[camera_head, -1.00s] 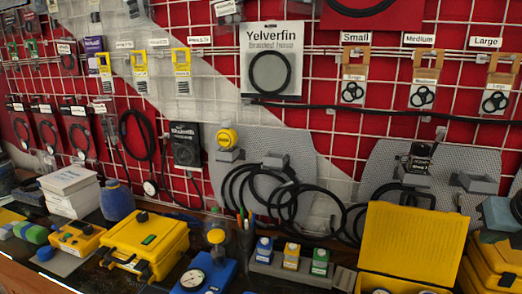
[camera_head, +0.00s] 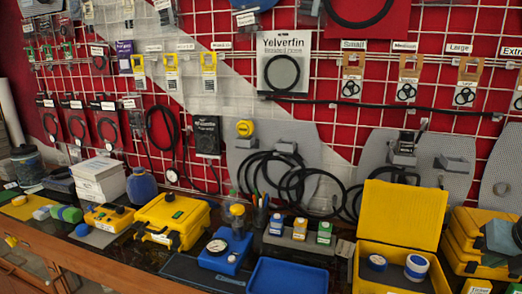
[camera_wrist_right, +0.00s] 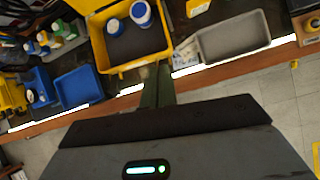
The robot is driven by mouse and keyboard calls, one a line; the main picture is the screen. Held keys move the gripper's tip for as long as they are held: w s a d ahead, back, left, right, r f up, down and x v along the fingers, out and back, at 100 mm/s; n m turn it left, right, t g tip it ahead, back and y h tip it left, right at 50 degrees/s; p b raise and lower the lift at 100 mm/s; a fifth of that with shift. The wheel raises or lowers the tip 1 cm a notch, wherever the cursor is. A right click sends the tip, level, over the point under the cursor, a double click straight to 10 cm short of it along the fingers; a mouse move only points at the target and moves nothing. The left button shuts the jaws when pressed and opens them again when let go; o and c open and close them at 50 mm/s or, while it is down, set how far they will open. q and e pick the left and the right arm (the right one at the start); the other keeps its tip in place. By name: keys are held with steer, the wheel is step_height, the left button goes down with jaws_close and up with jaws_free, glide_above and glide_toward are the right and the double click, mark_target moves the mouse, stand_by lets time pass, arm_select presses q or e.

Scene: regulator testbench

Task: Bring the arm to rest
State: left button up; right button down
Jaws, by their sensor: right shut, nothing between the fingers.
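My right gripper (camera_wrist_right: 158,78) shows in the right wrist view. Its fingers are together and hold nothing. They point toward the bench's front edge, by the open yellow case (camera_wrist_right: 128,62). I cannot tell whether they touch anything. The same open yellow case (camera_head: 402,222) stands at the right of the bench in the head view. Neither gripper can be made out in the head view, and my left gripper is in no frame.
A blue tray (camera_head: 287,276) lies left of the open case. A closed yellow case (camera_head: 172,220) stands farther left. A grey tray (camera_wrist_right: 233,37) shows in the wrist view. Hoses hang on the wall grid.

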steer(key=s+a+f+m+g+y, duration=0.15)
steer(key=s+f+m, duration=0.45)
steer(key=f, duration=0.6)
steer(key=s+a+f+m+g, duration=0.1)
steer(key=s+a+f+m, duration=0.35)
steer(key=f, duration=0.85)
steer(key=s+a+f+m+g, duration=0.1)
steer(key=s+a+f+m, duration=0.2)
steer(key=s+a+m, duration=0.5)
steer(key=s+a+f+m+g, duration=0.1)
steer(key=s+a+f+m, duration=0.3)
steer(key=s+a+m, duration=0.5)
arm_select(q)
steer(key=shift+g, duration=0.4)
steer(key=s+f, duration=0.1)
steer(key=s+a+f, duration=0.1)
steer(key=f, duration=0.1)
steer(key=shift+s, duration=0.2)
arm_select(e)
steer(key=w+f+m+t+y, duration=0.1)
steer(key=w+f+t+y, duration=0.1)
steer(key=w+f+t, duration=0.5)
step_height(320, 180, down, 3)
steer(key=shift+w+d+t, duration=0.2)
steer(key=shift+w+t, duration=0.2)
steer(key=shift+t, duration=0.05)
